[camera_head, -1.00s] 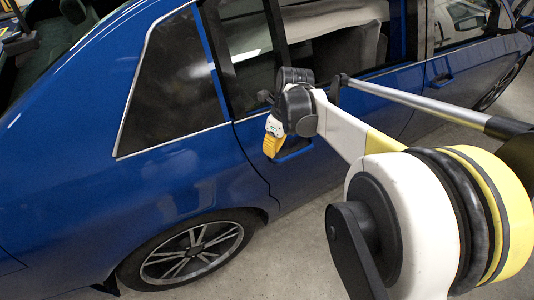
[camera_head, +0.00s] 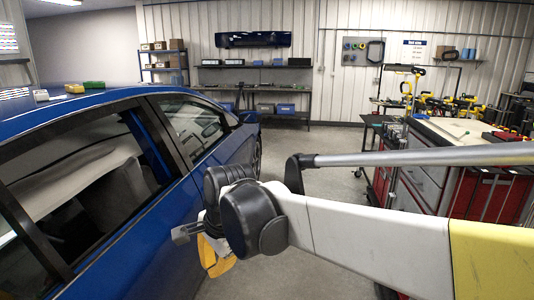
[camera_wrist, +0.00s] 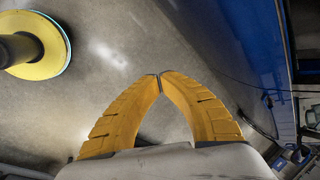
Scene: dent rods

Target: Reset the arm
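My gripper (camera_wrist: 159,76) shows in the wrist view with two yellow fingers whose tips meet, and nothing shows between them. In the head view my gripper (camera_head: 214,256) hangs at the end of my white and black arm, beside the blue car (camera_head: 147,222). It is partly hidden there behind the black wrist joint. My arm reaches in from the right edge of the head view. In the wrist view the grey floor lies beyond the fingertips, and the car's blue side (camera_wrist: 245,45) is at the right.
A red and grey tool cabinet (camera_head: 425,179) with tools on top stands at the right. Shelves (camera_head: 264,88) line the back wall. Small coloured blocks (camera_head: 75,88) sit on the car roof. Open floor (camera_head: 325,190) lies between car and cabinet.

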